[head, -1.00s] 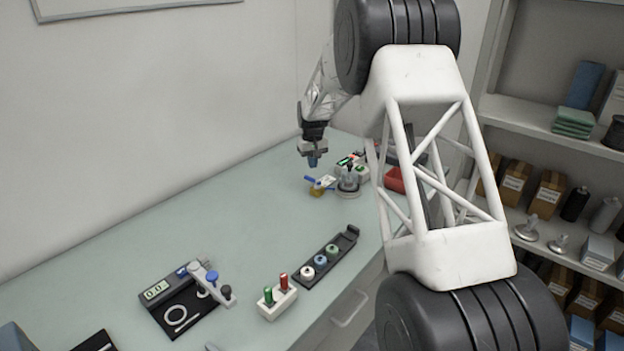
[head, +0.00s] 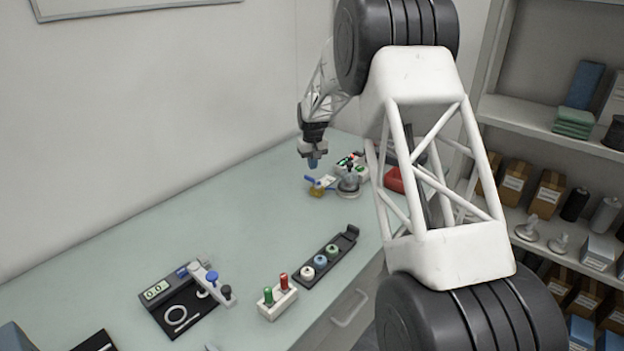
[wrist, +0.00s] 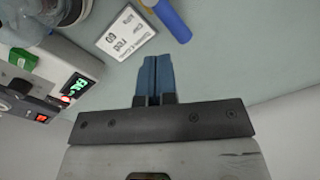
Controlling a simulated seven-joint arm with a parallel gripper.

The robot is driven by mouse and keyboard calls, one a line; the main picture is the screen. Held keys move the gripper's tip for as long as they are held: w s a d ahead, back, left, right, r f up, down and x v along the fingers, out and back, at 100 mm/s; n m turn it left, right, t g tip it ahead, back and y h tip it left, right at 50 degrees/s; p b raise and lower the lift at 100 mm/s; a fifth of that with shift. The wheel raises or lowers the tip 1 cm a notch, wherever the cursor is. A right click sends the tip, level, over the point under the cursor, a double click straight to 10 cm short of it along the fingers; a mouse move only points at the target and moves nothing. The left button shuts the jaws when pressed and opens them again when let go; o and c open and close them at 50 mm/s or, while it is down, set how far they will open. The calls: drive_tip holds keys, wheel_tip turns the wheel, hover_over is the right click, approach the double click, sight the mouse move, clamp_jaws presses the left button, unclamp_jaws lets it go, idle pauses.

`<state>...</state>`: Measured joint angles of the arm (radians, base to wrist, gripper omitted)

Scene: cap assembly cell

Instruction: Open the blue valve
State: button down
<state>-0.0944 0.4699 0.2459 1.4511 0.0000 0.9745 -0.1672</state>
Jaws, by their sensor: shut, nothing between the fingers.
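The blue valve handle (head: 311,180) sits on a small brass-coloured body (head: 317,191) toward the far end of the table. In the wrist view part of the blue handle (wrist: 169,20) shows at the top edge, beyond my fingertips. My gripper (head: 313,163) is above the table, just above and behind the valve in the head view. In the wrist view its blue fingers (wrist: 155,62) are together with nothing between them. They appear apart from the handle.
A white label card (wrist: 128,33) lies beside the handle. A round grey-based device (head: 349,184) and a box with a lit display (wrist: 75,88) stand close by. A red container (head: 394,180) is further right. The table's middle is clear.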

sight(312, 181)
drive_tip(key=shift+f, duration=0.95)
drive_tip(key=shift+f, duration=0.7)
drive_tip(key=shift+f, duration=0.4)
drive_tip(key=shift+s+a, duration=0.1)
drive_tip(key=shift+a, duration=0.45)
drive_tip(key=shift+s+a, duration=0.3)
drive_tip(key=shift+a, duration=0.1)
idle(0.6)
